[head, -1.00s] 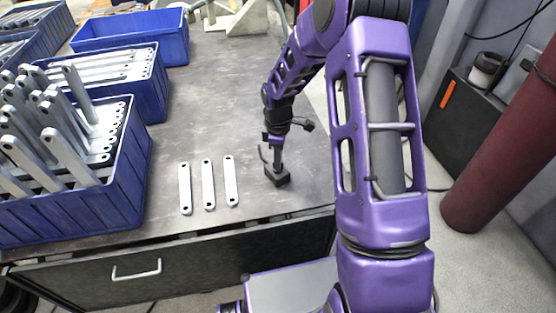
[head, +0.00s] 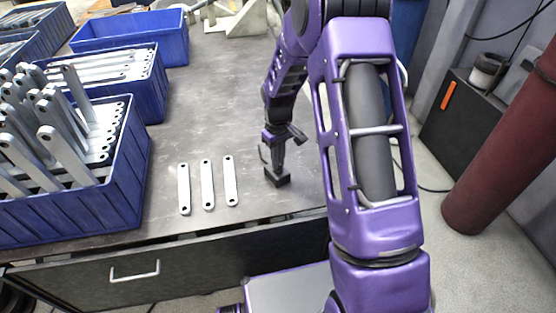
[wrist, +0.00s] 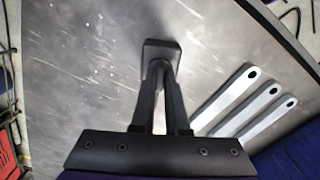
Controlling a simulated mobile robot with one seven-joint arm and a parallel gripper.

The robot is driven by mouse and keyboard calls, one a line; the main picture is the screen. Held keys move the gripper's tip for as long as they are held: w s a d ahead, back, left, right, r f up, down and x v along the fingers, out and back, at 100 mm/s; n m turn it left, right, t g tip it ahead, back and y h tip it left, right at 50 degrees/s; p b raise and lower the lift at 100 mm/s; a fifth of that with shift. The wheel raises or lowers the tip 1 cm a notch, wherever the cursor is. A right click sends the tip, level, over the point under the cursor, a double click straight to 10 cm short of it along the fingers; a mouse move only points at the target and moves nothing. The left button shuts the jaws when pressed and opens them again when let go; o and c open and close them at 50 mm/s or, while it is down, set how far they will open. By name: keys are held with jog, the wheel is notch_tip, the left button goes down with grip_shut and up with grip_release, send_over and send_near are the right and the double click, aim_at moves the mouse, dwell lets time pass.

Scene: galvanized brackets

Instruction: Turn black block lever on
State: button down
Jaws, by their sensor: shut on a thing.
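The black block (head: 277,179) sits on the grey metal table, to the right of the flat brackets. In the wrist view the block (wrist: 161,50) lies just beyond the fingertips, and a short lever (wrist: 159,66) seems to rise from it between them. My gripper (head: 277,165) points down over the block. In the wrist view its two dark fingers (wrist: 160,72) converge and are shut on the lever. The fingers hide most of the lever, so its exact angle cannot be told.
Several flat galvanized brackets (head: 207,184) lie in a row left of the block. Blue bins (head: 120,190) with brackets stand along the left. An empty blue bin (head: 130,40) is at the back. The table's front edge is close to the block.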

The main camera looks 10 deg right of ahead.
dwell(0.4)
jog(key=c, duration=0.9)
grip_release()
jog(key=shift+r, duration=0.15)
notch_tip(320, 180, up, 17)
jog(key=shift+r+p, duration=0.1)
jog(key=shift+p, duration=1.05)
